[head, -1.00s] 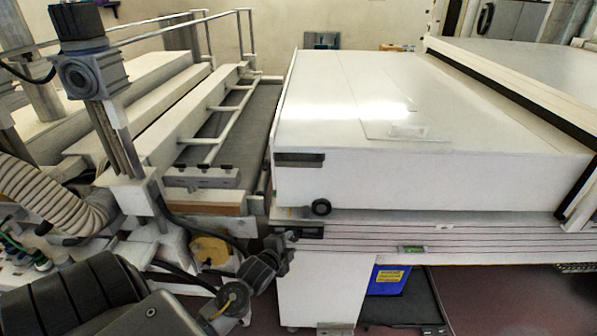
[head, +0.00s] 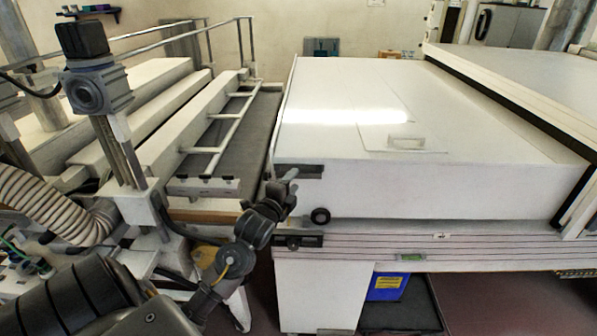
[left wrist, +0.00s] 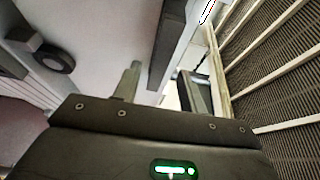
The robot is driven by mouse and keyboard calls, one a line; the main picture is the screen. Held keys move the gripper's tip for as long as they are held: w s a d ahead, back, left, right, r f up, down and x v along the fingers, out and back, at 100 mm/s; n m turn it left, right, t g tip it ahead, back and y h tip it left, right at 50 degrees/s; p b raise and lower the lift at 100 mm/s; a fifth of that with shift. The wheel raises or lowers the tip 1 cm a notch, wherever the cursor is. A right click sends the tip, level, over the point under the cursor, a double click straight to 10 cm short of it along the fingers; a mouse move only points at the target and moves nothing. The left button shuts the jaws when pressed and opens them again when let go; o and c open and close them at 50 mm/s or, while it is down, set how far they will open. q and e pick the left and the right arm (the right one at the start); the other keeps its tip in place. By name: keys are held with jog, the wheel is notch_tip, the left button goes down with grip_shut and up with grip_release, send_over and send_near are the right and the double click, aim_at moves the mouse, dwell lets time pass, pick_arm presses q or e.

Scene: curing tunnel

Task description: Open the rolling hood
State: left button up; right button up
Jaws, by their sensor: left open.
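The rolling hood (head: 440,190) is a long white box resting on a white base with dark lines. A dark handle bar (head: 311,172) sits at its front left corner. My left gripper (head: 290,178) is at the left end of this bar, with part of the bar hidden behind it. In the left wrist view the open fingers (left wrist: 160,86) stand on either side of the dark handle bar (left wrist: 168,42). I cannot tell whether either finger touches it. My right gripper is not in view.
A black wheel (head: 320,216) is below the handle. A conveyor with white rails (head: 205,150) lies left of the hood, and a grey post unit (head: 98,90) stands at the left. A blue bin (head: 388,286) is under the base. Open floor shows at the lower right.

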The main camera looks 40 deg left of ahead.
aim_at(298, 176)
pick_arm(q)
jog(key=shift+p+x, duration=0.5)
jog(key=shift+x, duration=1.7)
grip_shut()
